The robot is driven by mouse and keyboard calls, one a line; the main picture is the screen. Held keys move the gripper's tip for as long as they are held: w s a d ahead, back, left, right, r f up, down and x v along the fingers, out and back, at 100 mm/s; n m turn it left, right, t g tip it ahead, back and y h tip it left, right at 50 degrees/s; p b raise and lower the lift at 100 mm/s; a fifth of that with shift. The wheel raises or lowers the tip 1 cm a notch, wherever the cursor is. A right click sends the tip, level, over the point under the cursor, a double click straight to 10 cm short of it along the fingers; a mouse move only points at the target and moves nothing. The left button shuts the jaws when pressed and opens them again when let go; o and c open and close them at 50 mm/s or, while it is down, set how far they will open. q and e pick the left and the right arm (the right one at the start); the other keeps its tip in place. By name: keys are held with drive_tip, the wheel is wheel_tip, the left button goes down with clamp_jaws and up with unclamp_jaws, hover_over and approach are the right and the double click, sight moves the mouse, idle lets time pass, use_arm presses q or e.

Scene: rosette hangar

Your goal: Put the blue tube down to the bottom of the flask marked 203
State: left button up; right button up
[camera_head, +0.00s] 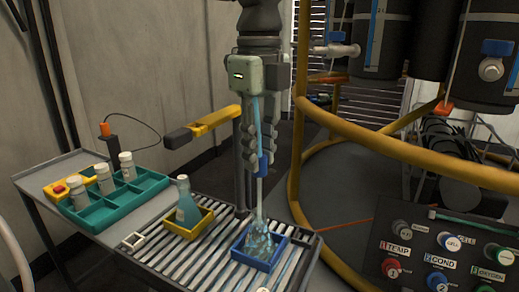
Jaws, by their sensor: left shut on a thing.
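A flask (259,238) with a cloudy, pale blue body stands upright in a blue tray (246,260) on the slatted rack. A second flask (187,211) with blue-green liquid stands in a yellow tray (199,228) to its left. I cannot read a number on either. My left gripper (256,165) points down above the blue-tray flask, shut on the blue tube (256,112). The tube runs down between the fingers past a dark blue piece (264,164) towards that flask's neck. I cannot make out its lower end. My right gripper is out of view.
A green rack (97,216) with several white-capped vials stands at left beside a yellow box with a red button (60,188). A yellow rail (400,152) and control panel (445,252) flank the right.

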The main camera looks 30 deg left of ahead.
sight(260, 183)
use_arm(q)
drive_tip(key=shift+f+b, duration=0.6)
drive_tip(key=shift+f, duration=0.3)
drive_tip(key=shift+f+b, duration=2.05)
drive_tip(key=shift+f, duration=0.1)
drive_tip(key=shift+f+b, duration=0.15)
drive_tip(key=shift+b, duration=0.25)
